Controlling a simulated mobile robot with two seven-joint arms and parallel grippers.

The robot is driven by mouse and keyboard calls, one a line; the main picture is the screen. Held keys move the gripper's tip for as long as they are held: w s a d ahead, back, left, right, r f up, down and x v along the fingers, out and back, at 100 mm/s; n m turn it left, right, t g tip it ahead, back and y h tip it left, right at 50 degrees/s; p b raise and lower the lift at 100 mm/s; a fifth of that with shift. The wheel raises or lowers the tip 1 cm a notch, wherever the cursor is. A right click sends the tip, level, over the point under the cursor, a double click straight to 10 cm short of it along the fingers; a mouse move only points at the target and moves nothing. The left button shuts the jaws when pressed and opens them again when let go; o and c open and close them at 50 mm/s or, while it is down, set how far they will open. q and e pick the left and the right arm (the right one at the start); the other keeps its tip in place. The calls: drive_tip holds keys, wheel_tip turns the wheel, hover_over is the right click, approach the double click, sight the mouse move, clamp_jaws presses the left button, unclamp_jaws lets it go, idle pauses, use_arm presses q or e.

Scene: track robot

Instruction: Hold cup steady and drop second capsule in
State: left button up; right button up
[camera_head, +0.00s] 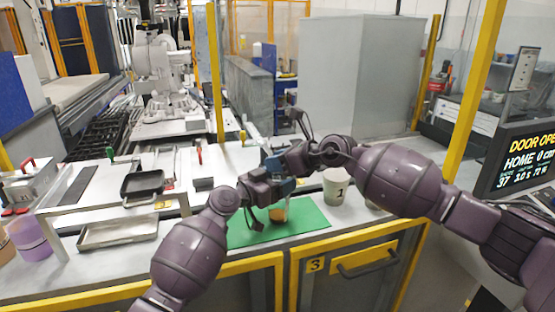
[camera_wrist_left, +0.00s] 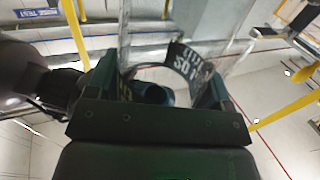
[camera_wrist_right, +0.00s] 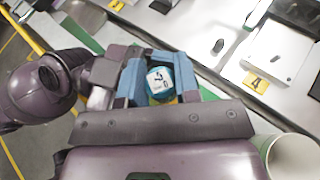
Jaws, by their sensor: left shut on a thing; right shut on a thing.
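My left gripper (camera_head: 264,196) is shut on a clear cup with a dark printed label (camera_wrist_left: 192,65), seen close between the fingers in the left wrist view. In the head view the arms hide most of the cup. An orange thing (camera_head: 278,213) shows just below the grippers, over the green mat (camera_head: 305,219); I cannot tell whether it is inside the cup. My right gripper (camera_wrist_right: 160,85) is shut on a small white and teal capsule with dark marks (camera_wrist_right: 159,79). The right gripper is close above the left one in the head view.
A white cup marked 1 (camera_head: 336,187) stands on the right of the mat. A black pan (camera_head: 142,185) and a metal tray (camera_head: 125,231) are at the left. A purple container (camera_head: 32,240) stands at the far left. The mat's front right is clear.

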idle(0.4)
drive_tip(key=o, duration=1)
drive_tip(key=shift+c, duration=0.2)
drive_tip(key=shift+r, duration=0.15)
idle(1.3)
drive_tip(key=shift+r, duration=2.9)
use_arm(q)
drive_tip(key=o, duration=1)
